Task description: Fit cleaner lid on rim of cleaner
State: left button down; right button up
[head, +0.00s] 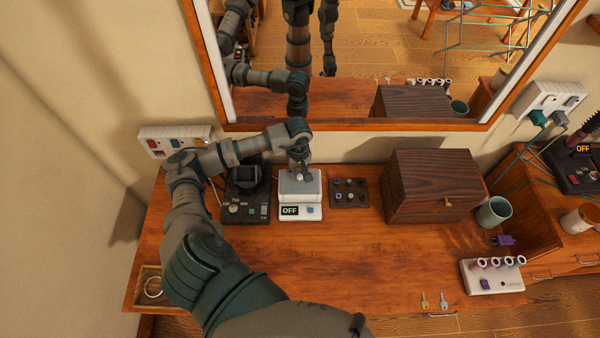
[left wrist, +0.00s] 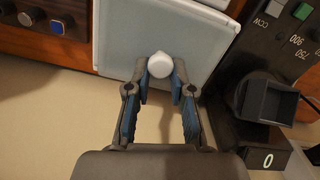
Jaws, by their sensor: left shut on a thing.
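The cleaner (head: 301,212) is a white box with a black OFF display on its front, at the back of the wooden table in the head view. The pale grey cleaner lid (head: 299,186) is over its top; it fills the upper middle of the left wrist view (left wrist: 120,45). I cannot tell whether the lid touches the rim all round. My left gripper (head: 300,174) comes down from above onto the lid. Its fingers are shut on the lid's round white knob (left wrist: 160,65). The rim is mostly hidden under the lid. My right gripper is not directly in view.
A black device with a dial (head: 240,205) stands close left of the cleaner. A dark panel with knobs (head: 349,193) lies close right, then a wooden box (head: 430,188) and a grey-green cup (head: 493,211). A mirror (head: 400,60) rises behind. The front middle of the table is clear.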

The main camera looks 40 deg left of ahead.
dwell(0.6)
pick_arm(q)
jog(key=c, duration=0.9)
grip_release()
notch_tip(320, 180, up, 12)
jog(key=shift+w+a+f, duration=0.1)
